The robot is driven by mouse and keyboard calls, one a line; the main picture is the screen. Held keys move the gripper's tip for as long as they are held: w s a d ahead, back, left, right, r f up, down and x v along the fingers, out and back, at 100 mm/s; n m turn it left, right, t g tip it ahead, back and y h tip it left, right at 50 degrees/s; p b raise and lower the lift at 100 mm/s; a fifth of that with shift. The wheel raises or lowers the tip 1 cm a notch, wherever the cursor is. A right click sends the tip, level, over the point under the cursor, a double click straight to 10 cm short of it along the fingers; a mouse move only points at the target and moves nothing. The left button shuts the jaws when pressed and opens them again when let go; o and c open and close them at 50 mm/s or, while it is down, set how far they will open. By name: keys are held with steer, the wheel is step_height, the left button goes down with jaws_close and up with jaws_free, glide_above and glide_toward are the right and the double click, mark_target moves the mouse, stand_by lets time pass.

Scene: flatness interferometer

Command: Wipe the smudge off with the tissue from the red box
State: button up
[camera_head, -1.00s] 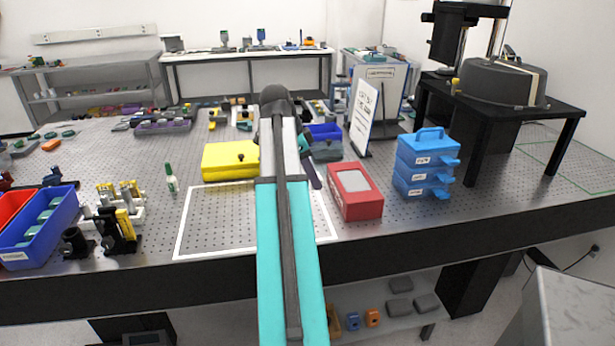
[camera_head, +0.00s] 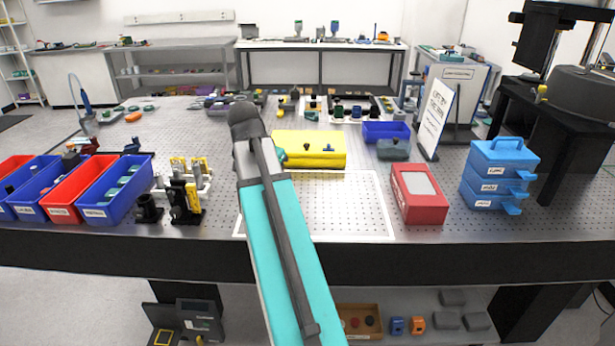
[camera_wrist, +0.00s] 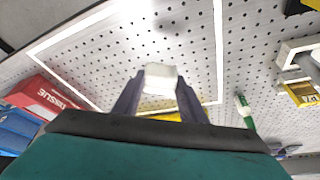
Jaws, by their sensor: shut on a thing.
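In the wrist view my gripper (camera_wrist: 160,92) is shut on a white folded tissue (camera_wrist: 160,78), held between its two dark fingers over the perforated table. In the head view my arm hides the gripper and tissue. The red tissue box (camera_head: 420,208) stands on the table to the right of my arm, just right of the white-outlined area (camera_head: 385,205). It also shows at the left of the wrist view (camera_wrist: 52,98), with its lettering. A faint grey patch (camera_wrist: 172,22) lies inside the outline in the wrist view; I cannot tell whether it is the smudge or a shadow.
A yellow case (camera_head: 322,150) lies behind the outlined area. Blue stacked drawers (camera_head: 495,178) stand right of the red box. Optic mounts (camera_head: 185,200) and red and blue bins (camera_head: 118,192) stand at left.

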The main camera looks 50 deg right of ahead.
steer(key=w+a+f+n+t+y, duration=0.1)
steer(key=w+a+n, duration=0.3)
steer(key=a, duration=0.8)
steer(key=w+a+n+t+y, duration=0.1)
steer(key=a+n, duration=0.5)
steer(key=a, duration=0.7)
steer(key=w+a+f+n+t+y, duration=0.1)
steer(key=w+a+n, duration=0.4)
steer(key=a, duration=0.7)
steer(key=shift+w+a+f+n+t+y, duration=0.15)
steer(key=shift+w+f+n+t+y, duration=0.25)
steer(key=shift+w+y, duration=0.4)
